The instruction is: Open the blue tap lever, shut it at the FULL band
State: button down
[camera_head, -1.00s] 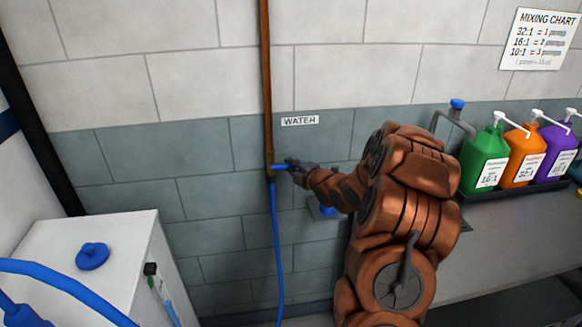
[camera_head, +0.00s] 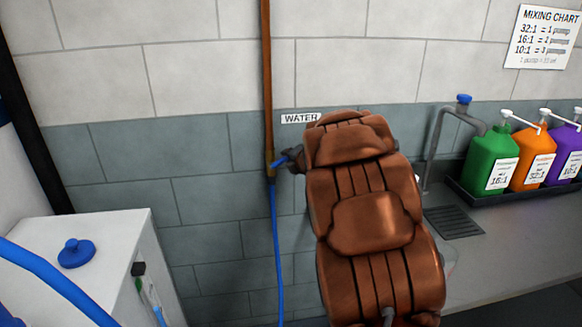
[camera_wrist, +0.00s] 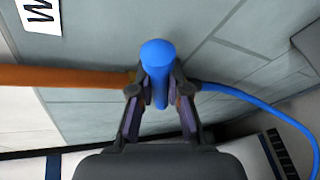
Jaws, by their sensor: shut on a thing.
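The blue tap lever (camera_head: 287,157) sits on the copper pipe (camera_head: 267,90) on the wall, just below the WATER label (camera_head: 299,118). My gripper (camera_head: 293,158) is at the lever, largely hidden behind my own arm in the head view. In the wrist view the lever (camera_wrist: 158,75) stands between the two fingers of my gripper (camera_wrist: 160,92), which are shut on it. A blue hose (camera_head: 277,240) hangs down from the tap. The white tank (camera_head: 100,235) at the lower left has a blue cap (camera_head: 76,253) and a gauge (camera_head: 138,268) on its side. The FULL band cannot be read.
Green (camera_head: 491,158), orange (camera_head: 532,160) and purple (camera_head: 566,152) pump bottles stand in a dark tray on the counter at right. A grey spout (camera_head: 436,140) with a blue knob rises beside them. A thick blue hose (camera_head: 55,282) crosses the lower left.

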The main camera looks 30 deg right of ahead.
jog(key=shift+w+a+r+n+g+h, duration=0.15)
jog(key=shift+a+r+n+g+h, duration=0.15)
jog(key=shift+r+n+h, duration=0.25)
jog(key=shift+w+a+r+n+g+h, duration=0.1)
jog(key=shift+a+r+n+g+h, duration=0.2)
jog(key=shift+n, duration=0.45)
jog(key=c, duration=1.1)
grip_release()
